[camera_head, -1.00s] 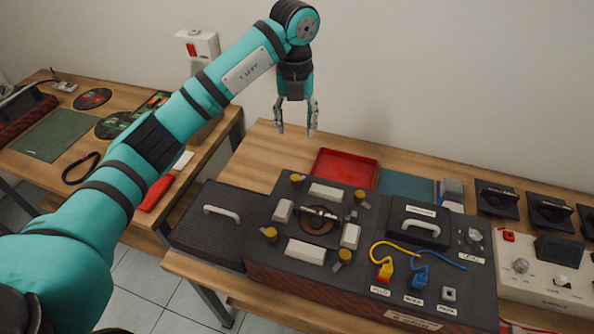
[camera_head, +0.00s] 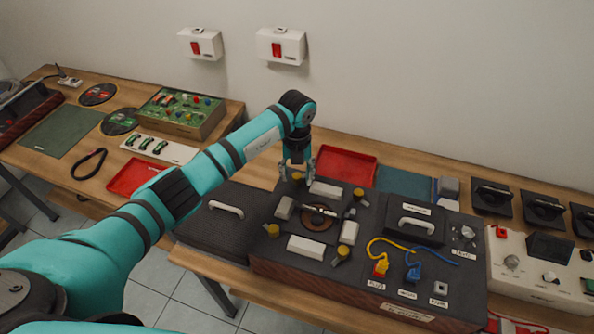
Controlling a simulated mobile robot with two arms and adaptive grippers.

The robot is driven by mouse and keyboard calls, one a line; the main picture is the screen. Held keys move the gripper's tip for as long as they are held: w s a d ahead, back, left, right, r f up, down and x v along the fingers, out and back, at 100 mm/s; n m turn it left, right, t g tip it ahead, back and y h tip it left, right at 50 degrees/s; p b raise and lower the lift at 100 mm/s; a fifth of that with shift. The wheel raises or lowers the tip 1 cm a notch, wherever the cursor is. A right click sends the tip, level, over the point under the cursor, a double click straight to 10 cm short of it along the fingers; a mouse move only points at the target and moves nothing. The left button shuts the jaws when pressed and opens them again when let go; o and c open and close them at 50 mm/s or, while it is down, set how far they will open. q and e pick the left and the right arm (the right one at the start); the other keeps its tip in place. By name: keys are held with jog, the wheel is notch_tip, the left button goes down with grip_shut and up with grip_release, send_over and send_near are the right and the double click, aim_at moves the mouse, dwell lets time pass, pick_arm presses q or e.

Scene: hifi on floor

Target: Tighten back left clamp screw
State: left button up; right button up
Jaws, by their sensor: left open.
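The dark test fixture (camera_head: 262,255) stands on the right bench with several brass clamp screws at the corners of its clamping area. The back left clamp screw (camera_head: 297,177) shows just below my left gripper (camera_head: 296,176). The gripper is open and points down, with its fingers at or just above this screw. I cannot tell whether they touch it. The other screws are at the back right (camera_head: 358,193), front left (camera_head: 272,230) and front right (camera_head: 342,253). Pale clamp blocks (camera_head: 305,247) surround a copper-coloured round part (camera_head: 316,219). My right gripper is not in view.
A red tray (camera_head: 346,167) and a teal mat (camera_head: 402,186) lie behind the fixture. A black lid with a handle (camera_head: 415,223) and yellow and blue cables (camera_head: 413,268) are to the right. A ribbed dark box (camera_head: 222,225) stands left. Wall boxes (camera_head: 281,46) hang behind.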

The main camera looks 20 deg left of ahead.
pick_arm(q)
jog(key=shift+f, duration=0.3)
grip_shut()
dwell(0.3)
